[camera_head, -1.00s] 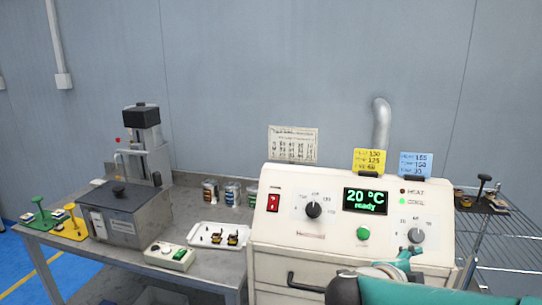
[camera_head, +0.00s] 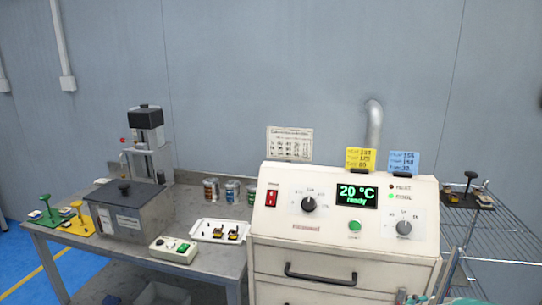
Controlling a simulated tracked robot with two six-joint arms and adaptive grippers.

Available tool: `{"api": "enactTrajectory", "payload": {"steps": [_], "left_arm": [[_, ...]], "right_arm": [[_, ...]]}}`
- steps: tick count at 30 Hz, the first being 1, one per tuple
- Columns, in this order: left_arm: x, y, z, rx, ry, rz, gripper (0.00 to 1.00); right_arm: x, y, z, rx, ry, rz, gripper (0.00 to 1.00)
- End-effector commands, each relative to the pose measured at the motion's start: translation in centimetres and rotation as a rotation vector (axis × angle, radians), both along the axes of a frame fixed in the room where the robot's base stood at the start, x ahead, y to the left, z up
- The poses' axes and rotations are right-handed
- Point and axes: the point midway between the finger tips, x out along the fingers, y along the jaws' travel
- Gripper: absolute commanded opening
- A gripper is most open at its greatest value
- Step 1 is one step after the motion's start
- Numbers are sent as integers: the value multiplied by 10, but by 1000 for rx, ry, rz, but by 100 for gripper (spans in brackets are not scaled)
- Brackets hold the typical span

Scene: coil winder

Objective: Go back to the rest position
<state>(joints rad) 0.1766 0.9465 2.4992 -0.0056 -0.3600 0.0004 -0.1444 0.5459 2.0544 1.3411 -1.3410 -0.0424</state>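At the bottom right edge, small teal and grey parts of my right arm or gripper (camera_head: 447,292) show, mostly cut off by the frame. I cannot tell whether that gripper is open or shut, or whether it holds anything. They are in front of the lower right of the white oven-like cabinet (camera_head: 300,226). Its display reads 20 °C ready, and its green light is lit. Its drawer with a dark handle (camera_head: 320,277) looks closed. My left gripper is not in view.
A grey bench at left bears a metal box with a dark lid (camera_head: 125,212), a press-like machine (camera_head: 147,145), a white tray (camera_head: 217,239) with small parts, several cans and a small control box (camera_head: 172,249). A wire rack (camera_head: 490,235) stands at right.

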Motion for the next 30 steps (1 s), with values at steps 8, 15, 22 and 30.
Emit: {"api": "enactTrajectory", "payload": {"steps": [8,15,22,30], "left_arm": [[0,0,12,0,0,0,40],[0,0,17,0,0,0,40],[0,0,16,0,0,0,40],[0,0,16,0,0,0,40]], "right_arm": [[-19,29,-167,71,381,471,63],[-114,131,-278,343,700,1024,63],[-202,206,-290,523,889,1460,63],[-227,217,-288,585,957,1564,43]]}}
